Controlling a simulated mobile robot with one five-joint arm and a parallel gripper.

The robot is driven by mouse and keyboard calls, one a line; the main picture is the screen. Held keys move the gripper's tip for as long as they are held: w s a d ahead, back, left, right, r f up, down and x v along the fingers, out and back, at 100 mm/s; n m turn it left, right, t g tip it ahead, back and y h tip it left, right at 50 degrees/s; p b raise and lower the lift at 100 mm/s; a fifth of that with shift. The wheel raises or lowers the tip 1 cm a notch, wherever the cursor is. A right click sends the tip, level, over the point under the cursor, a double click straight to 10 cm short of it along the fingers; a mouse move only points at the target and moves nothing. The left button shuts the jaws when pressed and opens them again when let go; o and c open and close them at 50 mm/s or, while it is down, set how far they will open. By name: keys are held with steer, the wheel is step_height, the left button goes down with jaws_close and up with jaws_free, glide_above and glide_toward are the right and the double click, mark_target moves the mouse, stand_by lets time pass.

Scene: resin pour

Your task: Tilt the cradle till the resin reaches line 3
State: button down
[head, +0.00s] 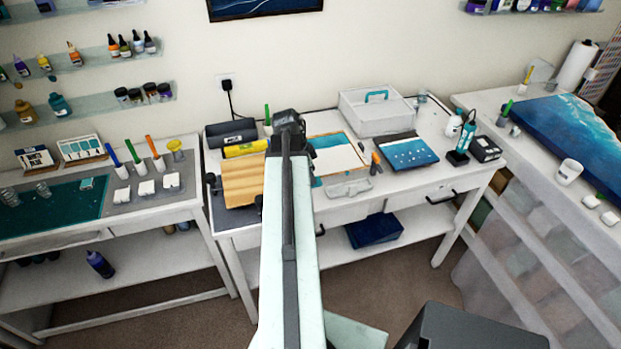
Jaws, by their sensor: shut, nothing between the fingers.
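My arm reaches from the bottom middle of the head view to the middle table. My gripper (288,122) is the dark end at its far tip, shut and empty, near the back of the table; its fingertips are mostly hidden. Left of the arm lies a wooden board (243,181) with dark knobs at its left side. It may be the cradle, and the arm covers its right part. I cannot make out resin, numbered lines or a clear tilt.
A grey lidded box (376,127), a blue-and-white panel (405,152) and a yellow roll (245,148) share the middle table (335,218). The left table holds a teal mat (60,214); the right one holds a blue wave panel (572,137) and a white cup (569,171).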

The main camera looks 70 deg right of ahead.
steer(key=f+b, duration=0.4)
steer(key=shift+s+a, duration=0.25)
steer(key=shift+a, duration=0.1)
steer(key=shift+s+a+r, duration=0.1)
steer(key=shift+a+r, duration=0.15)
steer(key=shift+r, duration=0.05)
steer(key=shift+a+f, duration=0.1)
steer(key=shift+f, duration=0.05)
stand_by(2.6)
stand_by(2.6)
steer(key=shift+r+p, duration=0.6)
steer(key=shift+p, duration=0.15)
steer(key=s+a+p+v, duration=0.1)
steer(key=s+p+v, duration=0.1)
steer(key=p+v, duration=1)
steer(key=shift+a+r, duration=0.3)
steer(key=shift+r, duration=0.25)
